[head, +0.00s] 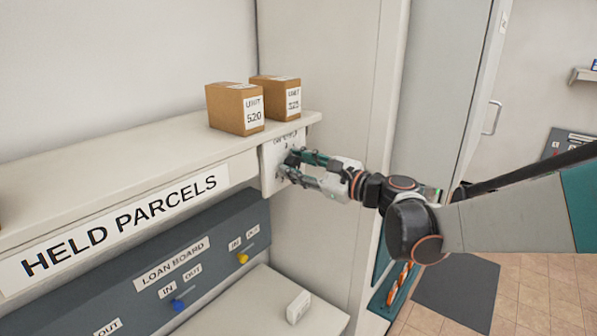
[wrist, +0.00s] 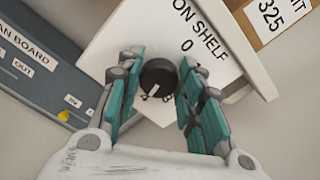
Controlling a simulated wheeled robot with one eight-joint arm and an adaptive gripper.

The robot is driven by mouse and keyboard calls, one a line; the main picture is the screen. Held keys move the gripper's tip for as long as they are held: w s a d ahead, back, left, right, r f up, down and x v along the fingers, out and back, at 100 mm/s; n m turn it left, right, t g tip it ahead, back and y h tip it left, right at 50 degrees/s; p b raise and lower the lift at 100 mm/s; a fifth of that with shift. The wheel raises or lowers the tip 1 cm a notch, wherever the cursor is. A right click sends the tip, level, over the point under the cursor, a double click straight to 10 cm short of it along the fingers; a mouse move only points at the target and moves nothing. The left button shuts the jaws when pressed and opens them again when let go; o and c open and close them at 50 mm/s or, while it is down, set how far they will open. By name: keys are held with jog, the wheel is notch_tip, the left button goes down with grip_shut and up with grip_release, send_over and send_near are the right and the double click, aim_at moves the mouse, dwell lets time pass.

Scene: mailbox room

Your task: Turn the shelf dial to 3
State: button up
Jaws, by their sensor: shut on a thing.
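The shelf dial is a round black knob (wrist: 158,76) on a white plate (wrist: 118,38), which reads "ON SHELF" with a 0 below in the wrist view. A white mark on the knob slants toward the lower left of that view. Small figures at its lower edge are too small and partly hidden to read. My gripper (head: 289,167) is at the plate (head: 268,180) in the head view, its teal fingers on either side of the knob and shut on it. In the head view the fingers hide the knob.
Two brown parcels, unit 520 (head: 236,108) and unit 325 (head: 276,93), stand on the held parcels shelf (head: 100,155) above the plate. A grey loan board (head: 140,270) with blue and yellow pegs is below. A small white block (head: 298,307) lies on the lower ledge.

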jog(key=n+b, duration=0.1)
jog(key=n, duration=0.3)
jog(key=shift+f+n+b, duration=0.1)
jog(key=shift+n+b, duration=0.2)
jog(key=shift+b, duration=0.1)
jog(key=n+b, duration=0.1)
jog(key=n, duration=0.3)
jog(key=shift+s+n, duration=0.1)
jog(key=shift+n, duration=0.2)
jog(key=o, duration=1.1)
jog(key=shift+c, duration=0.2)
jog(key=v, duration=1.2)
